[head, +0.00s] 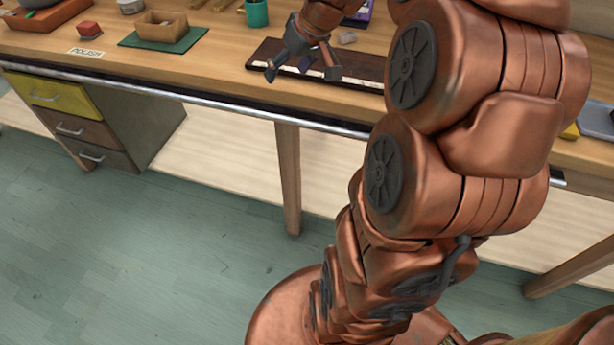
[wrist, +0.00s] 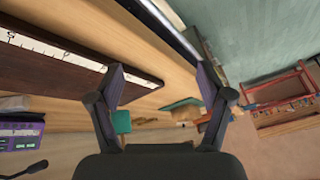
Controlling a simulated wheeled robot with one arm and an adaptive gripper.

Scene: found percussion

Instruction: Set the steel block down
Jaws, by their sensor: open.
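My gripper (head: 301,74) is open, its fingers spread above the front part of a dark board with a pale marked strip (head: 362,72). In the wrist view my gripper (wrist: 162,82) shows nothing between its fingers. The same dark board (wrist: 40,72) lies at the left there. A small grey lump (head: 347,37) sits on the bench just behind the board; I cannot tell whether it is the steel block. No other block can be made out with certainty, and my arm hides part of the bench.
The wooden bench (head: 215,66) has a metal front edge. To the left are a green mat (head: 135,41) with a wooden box (head: 163,27), a red block (head: 89,29) and a "POLISH" label (head: 86,51). A teal cup (head: 257,13) stands behind. Bare bench lies between mat and board.

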